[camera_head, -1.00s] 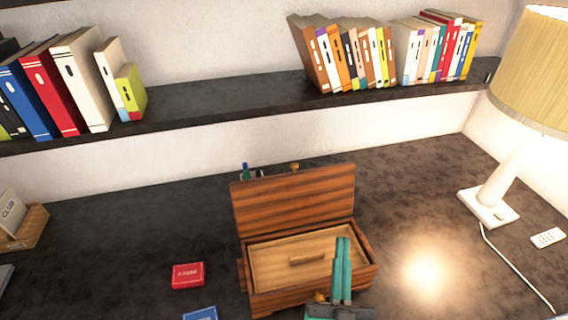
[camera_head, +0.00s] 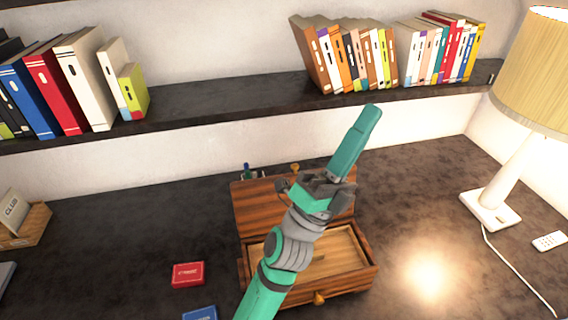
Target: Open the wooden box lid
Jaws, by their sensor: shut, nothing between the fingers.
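The wooden box (camera_head: 355,285) stands on the dark desk with a small knob at its front. Its striped lid (camera_head: 258,205) stands upright at the back, raised off the box. A lighter inner panel (camera_head: 340,245) shows inside the box, partly hidden behind my arm. My gripper (camera_head: 371,112) is shut and empty. Its teal fingers point up and to the right, in front of the lid's right part in the picture. I cannot tell whether it touches the lid.
A red card box (camera_head: 188,274) and a blue one (camera_head: 200,314) lie left of the wooden box. A lamp (camera_head: 490,207) and a remote (camera_head: 549,241) are at the right. A book-filled shelf (camera_head: 230,107) runs behind.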

